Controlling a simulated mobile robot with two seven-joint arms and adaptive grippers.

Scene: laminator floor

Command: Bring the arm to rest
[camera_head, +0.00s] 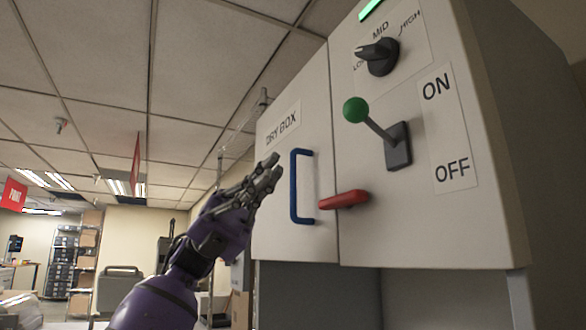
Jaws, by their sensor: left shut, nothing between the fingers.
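My left gripper (268,172) is shut and empty. Its purple arm comes up from the bottom left, and the fingers point up and to the right. In the picture the fingertips lie just left of the blue handle (294,187) on the dry box door (280,225). I see a gap between the fingertips and the handle, but cannot tell the depth between them. My right gripper does not show.
The dry box cabinet carries a red lever (343,199), a green-knobbed switch lever (372,120) tilted up towards ON, and a black dial (378,56). A green light (370,8) shows on top. Shelving (72,262) and boxes stand far back left. Open room lies left of the arm.

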